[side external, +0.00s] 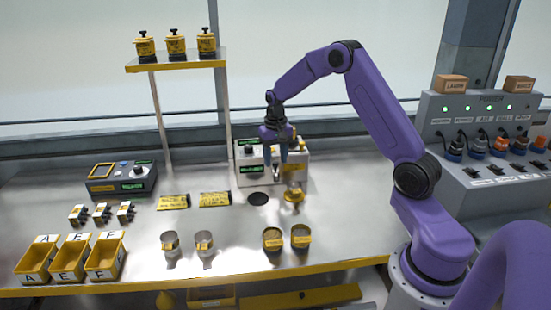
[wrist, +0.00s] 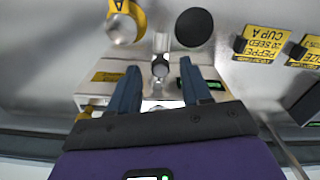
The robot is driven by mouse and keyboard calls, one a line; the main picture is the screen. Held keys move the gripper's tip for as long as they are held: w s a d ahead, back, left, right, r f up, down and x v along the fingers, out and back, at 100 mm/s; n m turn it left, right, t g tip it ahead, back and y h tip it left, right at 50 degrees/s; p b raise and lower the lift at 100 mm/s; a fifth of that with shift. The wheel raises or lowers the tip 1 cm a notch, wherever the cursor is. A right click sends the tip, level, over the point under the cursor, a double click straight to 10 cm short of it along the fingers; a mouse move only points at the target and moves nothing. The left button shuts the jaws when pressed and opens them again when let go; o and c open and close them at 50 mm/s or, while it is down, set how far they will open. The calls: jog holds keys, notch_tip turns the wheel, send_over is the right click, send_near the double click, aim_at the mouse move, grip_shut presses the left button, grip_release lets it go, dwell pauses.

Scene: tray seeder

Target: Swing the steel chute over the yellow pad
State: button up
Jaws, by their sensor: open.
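The steel chute (wrist: 161,45) sticks out from the front of the white seeder box (side external: 243,178). In the wrist view it points between the yellow pad and a black disc, over neither, with a round dark-rimmed knob (wrist: 160,68) at its base. The yellow pad (side external: 293,196) lies on the bench in front of the box; it also shows at the top of the wrist view (wrist: 138,17), around a shiny round part. My gripper (side external: 276,160) is open at the seeder, its two blue fingers (wrist: 158,85) on either side of the chute's base. Contact cannot be told.
The black disc (side external: 258,199) lies left of the yellow pad. Label cards (side external: 214,199), clear cups (side external: 204,244), dark filled cups (side external: 272,240) and yellow bins (side external: 105,257) stand left and in front. A shelf (side external: 180,63) holds yellow jars.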

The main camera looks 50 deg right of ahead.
jog(key=shift+f, duration=0.25)
grip_shut()
jog(key=shift+s, duration=0.1)
jog(key=shift+s+d+n, duration=0.2)
jog(key=shift+d+n, duration=0.35)
jog(key=shift+n, duration=0.9)
jog(key=shift+s+d+n, duration=0.2)
jog(key=shift+d+n, duration=0.3)
jog(key=shift+n, duration=0.9)
jog(key=shift+s+d+n, duration=0.2)
jog(key=shift+d+n, duration=0.35)
jog(key=shift+n, duration=0.9)
grip_release()
